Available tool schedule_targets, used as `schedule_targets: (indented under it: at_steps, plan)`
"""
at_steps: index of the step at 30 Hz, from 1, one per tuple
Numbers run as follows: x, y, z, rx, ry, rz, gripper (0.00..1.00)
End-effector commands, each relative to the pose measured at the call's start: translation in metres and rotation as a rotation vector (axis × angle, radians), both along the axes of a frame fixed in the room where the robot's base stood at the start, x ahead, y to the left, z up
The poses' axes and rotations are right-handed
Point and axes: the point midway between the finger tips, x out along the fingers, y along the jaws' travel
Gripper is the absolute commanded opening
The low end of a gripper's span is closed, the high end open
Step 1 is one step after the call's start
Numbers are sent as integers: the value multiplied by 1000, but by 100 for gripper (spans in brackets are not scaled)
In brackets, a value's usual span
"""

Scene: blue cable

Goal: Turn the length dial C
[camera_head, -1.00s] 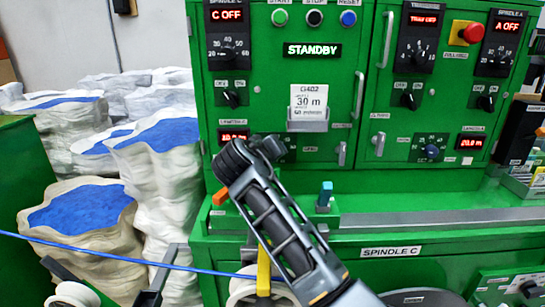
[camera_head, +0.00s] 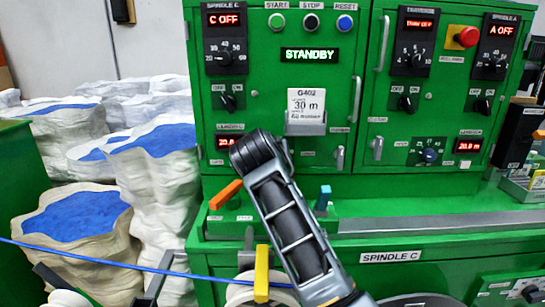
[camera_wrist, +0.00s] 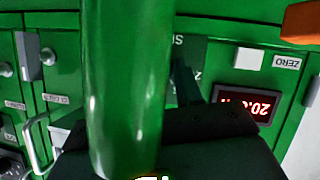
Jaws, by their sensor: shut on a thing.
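The length dial C is hidden in both views. In the head view my arm covers its place, to the right of a red length display (camera_head: 226,141). In the wrist view a green cylinder (camera_wrist: 125,80) fills the middle and covers most of my fingers. One dark finger (camera_wrist: 185,82) shows beside it, against the dark green dial plate (camera_wrist: 190,55). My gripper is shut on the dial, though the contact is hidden. The length display in the wrist view (camera_wrist: 248,103) appears upside down and seems to read about 20.
An orange lever (camera_head: 226,194) and a blue-topped lever (camera_head: 323,198) stand on the ledge below the panel. A door handle (camera_head: 356,99) and a paper card reading 30 m (camera_head: 306,101) are nearby. A blue cable (camera_head: 120,262) runs across the lower left.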

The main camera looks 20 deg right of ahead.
Motion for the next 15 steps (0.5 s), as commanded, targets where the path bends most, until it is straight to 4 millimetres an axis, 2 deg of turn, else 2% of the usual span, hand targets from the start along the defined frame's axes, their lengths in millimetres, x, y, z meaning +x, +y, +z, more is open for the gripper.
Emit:
schedule_targets:
  at_steps: [5,6,13,15]
  plan:
    - [0,0,0,0,0,1,4]
    - [0,0,0,0,0,1,36]
    - [0,0,0,-1,0,0,58]
    - [0,0,0,-1,0,0,60]
